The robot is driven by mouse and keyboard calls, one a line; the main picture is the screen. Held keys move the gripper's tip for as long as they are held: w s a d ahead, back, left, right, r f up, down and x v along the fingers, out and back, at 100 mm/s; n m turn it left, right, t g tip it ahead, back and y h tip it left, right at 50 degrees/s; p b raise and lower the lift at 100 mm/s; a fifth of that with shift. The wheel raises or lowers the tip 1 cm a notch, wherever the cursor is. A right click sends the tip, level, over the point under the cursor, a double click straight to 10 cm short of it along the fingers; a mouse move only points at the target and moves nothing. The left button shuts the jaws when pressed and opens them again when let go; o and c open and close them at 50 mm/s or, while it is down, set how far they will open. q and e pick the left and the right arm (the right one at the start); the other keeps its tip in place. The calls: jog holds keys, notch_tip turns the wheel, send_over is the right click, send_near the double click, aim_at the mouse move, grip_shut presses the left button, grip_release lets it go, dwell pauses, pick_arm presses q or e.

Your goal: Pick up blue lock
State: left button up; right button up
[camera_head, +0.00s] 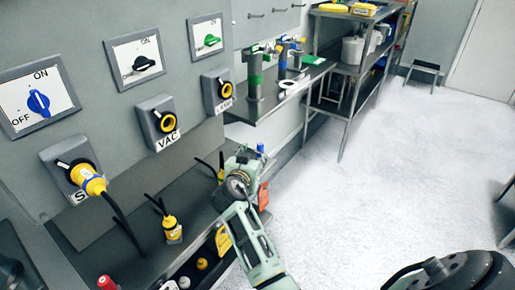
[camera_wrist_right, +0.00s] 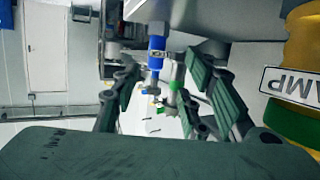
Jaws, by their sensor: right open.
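A small blue piece (camera_head: 261,148), which may be the blue lock, shows just past my right gripper (camera_head: 250,158) in the head view. The gripper covers most of the area around it. In the right wrist view, a blue cylinder-like object (camera_wrist_right: 157,48) with a metal band appears between the open fingers of my right gripper (camera_wrist_right: 165,92). A green object (camera_wrist_right: 175,85) appears beside it. I cannot tell whether these are near or on the far shelf. The right gripper holds nothing that I can see. My left gripper is not in view.
A red lock-like tag (camera_head: 263,196) and a yellow one (camera_head: 223,241) hang close to my right arm. A panel with switches and yellow sockets (camera_head: 163,121) stands at left.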

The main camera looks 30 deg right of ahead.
aim_at(259, 151)
jog(key=shift+w+d+f, duration=0.2)
jog(key=shift+w+d, duration=0.25)
jog(key=shift+d, duration=0.3)
jog(key=x, duration=0.2)
jog(key=p+x, duration=0.1)
jog(key=x, duration=0.1)
jog(key=shift+d+f, duration=0.1)
jog(key=shift+f, duration=0.3)
jog(key=shift+w+d+f, duration=0.1)
jog(key=shift+w+d, duration=0.1)
jog(key=c, duration=0.5)
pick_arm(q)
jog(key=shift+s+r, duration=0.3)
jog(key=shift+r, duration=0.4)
pick_arm(e)
grip_shut()
